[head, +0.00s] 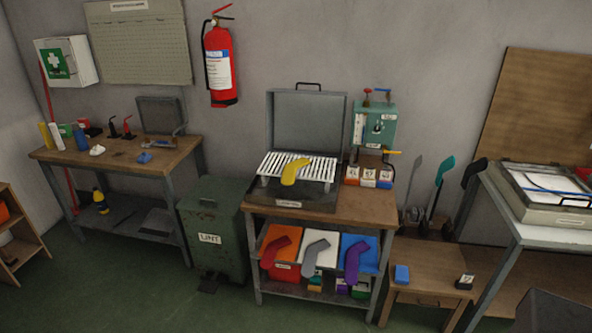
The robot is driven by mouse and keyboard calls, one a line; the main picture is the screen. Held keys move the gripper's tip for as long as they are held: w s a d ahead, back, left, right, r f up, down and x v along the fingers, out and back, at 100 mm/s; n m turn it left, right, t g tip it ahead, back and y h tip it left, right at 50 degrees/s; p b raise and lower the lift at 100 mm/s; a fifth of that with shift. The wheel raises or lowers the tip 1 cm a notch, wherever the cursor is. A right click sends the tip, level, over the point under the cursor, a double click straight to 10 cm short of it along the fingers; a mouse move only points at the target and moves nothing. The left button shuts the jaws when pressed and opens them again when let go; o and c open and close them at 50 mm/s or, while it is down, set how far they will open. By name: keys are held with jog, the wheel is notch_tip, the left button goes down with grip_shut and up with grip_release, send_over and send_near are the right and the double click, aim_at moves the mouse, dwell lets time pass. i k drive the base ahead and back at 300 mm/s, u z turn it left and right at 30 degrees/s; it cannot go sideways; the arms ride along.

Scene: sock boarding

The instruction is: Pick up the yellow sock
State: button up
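The yellow sock (294,171) lies on the white slatted bed of an open press (268,166) on the middle workbench. Its top end points up and right, and its toe hangs toward the front left of the slats. The press lid (308,130) stands raised behind it. Nothing covers the sock. My gripper does not show in the head view, so I cannot see whether it is open or shut.
A green device (374,124) and small labelled boxes (368,176) stand right of the press. A green bin (210,225) stands at left, a low wooden table (432,265) at right. The floor in front is clear.

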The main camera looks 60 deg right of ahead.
aim_at(289, 176)
jog(key=u, duration=0.05)
jog(key=i, duration=1)
jog(key=z, duration=0.05)
